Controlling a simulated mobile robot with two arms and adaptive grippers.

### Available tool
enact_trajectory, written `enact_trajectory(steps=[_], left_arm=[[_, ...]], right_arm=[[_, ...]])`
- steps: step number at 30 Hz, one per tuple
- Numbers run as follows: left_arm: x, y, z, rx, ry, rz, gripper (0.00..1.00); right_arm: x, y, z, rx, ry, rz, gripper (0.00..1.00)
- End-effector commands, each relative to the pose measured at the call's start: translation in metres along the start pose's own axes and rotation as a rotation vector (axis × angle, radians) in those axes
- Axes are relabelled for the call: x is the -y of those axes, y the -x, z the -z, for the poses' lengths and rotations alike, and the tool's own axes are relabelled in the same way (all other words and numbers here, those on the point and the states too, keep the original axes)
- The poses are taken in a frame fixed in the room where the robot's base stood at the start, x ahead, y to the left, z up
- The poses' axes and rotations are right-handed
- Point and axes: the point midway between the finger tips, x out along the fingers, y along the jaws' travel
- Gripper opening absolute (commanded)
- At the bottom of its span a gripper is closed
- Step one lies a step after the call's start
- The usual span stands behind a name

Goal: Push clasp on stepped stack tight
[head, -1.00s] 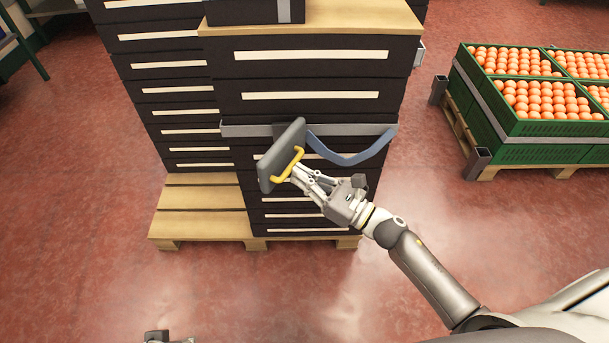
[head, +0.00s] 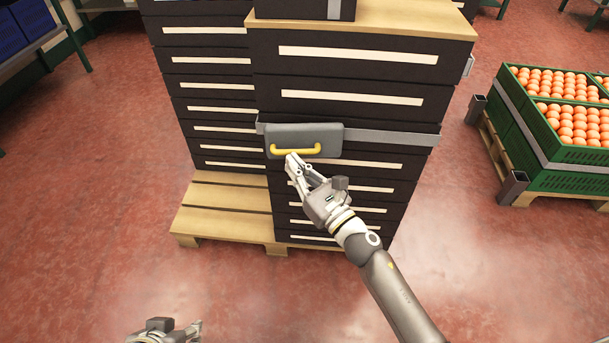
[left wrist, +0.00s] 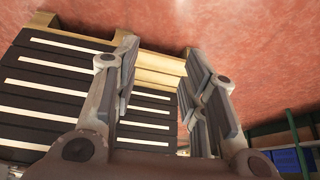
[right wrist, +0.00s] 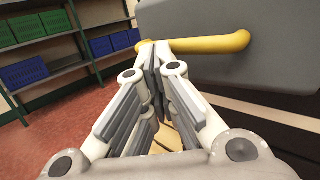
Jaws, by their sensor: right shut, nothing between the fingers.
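The clasp (head: 325,133) is a grey plate with a yellow handle (head: 310,151), lying flat along the grey strap (head: 390,138) across the front of the stepped stack (head: 350,80) of black crates. The strap looks straight and taut. My right gripper (head: 291,160) is shut and empty, its tips at the left part of the handle. In the right wrist view the shut fingers (right wrist: 157,62) are beside the yellow handle (right wrist: 220,44), touching or very close. My left gripper (head: 195,328) is low at the front, away from the stack; the left wrist view shows its fingers (left wrist: 158,75) apart and empty.
The stack stands on a wooden pallet (head: 222,212). Shelves with blue bins (head: 25,28) are at the far left. The red floor around the stack is clear.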

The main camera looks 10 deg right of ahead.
Motion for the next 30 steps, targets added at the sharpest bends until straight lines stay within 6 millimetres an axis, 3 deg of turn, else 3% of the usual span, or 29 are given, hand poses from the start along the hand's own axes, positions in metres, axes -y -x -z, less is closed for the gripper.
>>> enact_trajectory(steps=[6,12,30], left_arm=[[-0.003,-0.004,0.025,-0.114,-0.004,-0.006,0.40],[-0.004,-0.004,0.036,-0.163,-0.005,-0.009,0.40],[-0.005,-0.005,0.039,-0.176,-0.006,-0.010,0.40]], right_arm=[[0.000,-0.011,0.003,0.001,0.001,-0.001,0.00],[0.000,-0.015,0.003,-0.001,0.000,0.000,0.00],[0.001,-0.017,0.004,0.000,0.000,0.000,0.00]])
